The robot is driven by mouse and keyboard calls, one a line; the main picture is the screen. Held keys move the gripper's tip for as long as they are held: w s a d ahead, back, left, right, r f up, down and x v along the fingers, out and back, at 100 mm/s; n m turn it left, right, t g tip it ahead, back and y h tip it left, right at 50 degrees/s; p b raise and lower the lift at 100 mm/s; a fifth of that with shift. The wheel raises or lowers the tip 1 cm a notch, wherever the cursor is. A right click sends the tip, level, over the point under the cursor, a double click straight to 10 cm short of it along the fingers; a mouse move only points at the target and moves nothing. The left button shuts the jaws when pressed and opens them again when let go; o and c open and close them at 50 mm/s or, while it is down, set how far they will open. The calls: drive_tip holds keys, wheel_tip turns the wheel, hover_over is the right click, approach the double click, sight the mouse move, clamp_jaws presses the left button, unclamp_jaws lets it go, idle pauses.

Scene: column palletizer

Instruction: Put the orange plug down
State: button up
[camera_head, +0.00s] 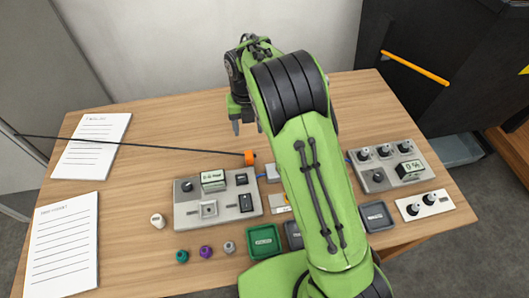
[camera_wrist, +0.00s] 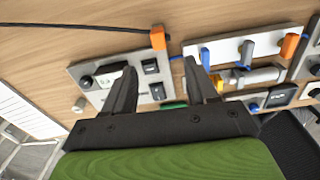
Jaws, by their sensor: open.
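The orange plug (camera_head: 249,158) lies on the wooden table, just behind the back right corner of the grey control box. Its black cable runs off to the left. The plug also shows in the wrist view (camera_wrist: 157,38), beyond my fingertips and clear of them. My gripper (camera_head: 247,125) is raised over the back part of the table, behind the plug in the head view. In the wrist view my gripper (camera_wrist: 160,68) has its two dark fingers spread, with nothing held between them.
The grey control box (camera_head: 188,219) has a display and switches. Small knobs (camera_head: 206,251), a green tray (camera_head: 279,239) and a dark tray (camera_head: 376,216) stand in front. A second box (camera_head: 378,184) is at right. Papers (camera_head: 62,240) lie left. The back left table is mostly clear.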

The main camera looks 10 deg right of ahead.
sight(249, 154)
drive_tip(key=f, duration=0.3)
drive_tip(key=f+b, duration=0.1)
drive_tip(key=f, duration=0.7)
drive_tip(key=shift+s+a+f, duration=0.1)
drive_tip(key=shift+s+a, duration=0.1)
drive_tip(key=shift+s, duration=0.1)
wheel_tip(249, 154, down, 5)
drive_tip(key=shift+w+r+b, duration=0.1)
drive_tip(key=shift+r+b, duration=0.1)
drive_tip(key=shift+b, duration=0.25)
drive_tip(key=shift+r, duration=0.1)
clamp_jaws()
